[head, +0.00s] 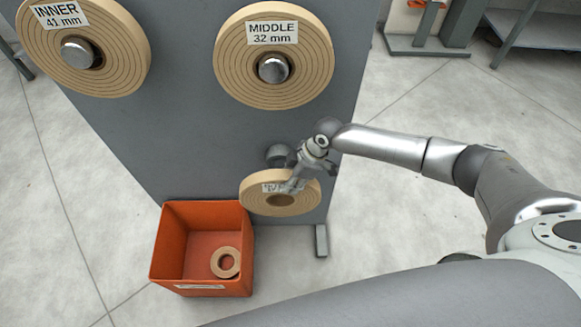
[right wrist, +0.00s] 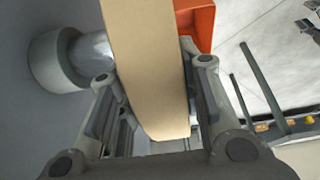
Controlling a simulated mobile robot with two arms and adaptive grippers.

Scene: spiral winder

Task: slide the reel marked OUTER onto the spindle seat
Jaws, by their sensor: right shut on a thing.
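A tan reel (head: 255,201) with a white label, partly covered by my gripper, is held in front of the grey panel (head: 180,130). My right gripper (head: 296,180) is shut on its rim, and the rim also shows between the fingers in the right wrist view (right wrist: 150,65). The label's words are too small and covered to read. The lower spindle seat (head: 278,154) shows just above and behind the reel. In the right wrist view it is a grey collar with a silver shaft (right wrist: 92,50), left of the reel; whether they touch is unclear. My left gripper is out of view.
The reel marked INNER (head: 115,70) and the reel marked MIDDLE (head: 235,65) hang on upper spindles. An orange bin (head: 160,243) with a small tan ring (head: 218,262) stands on the floor at lower left. Open floor lies right of the panel.

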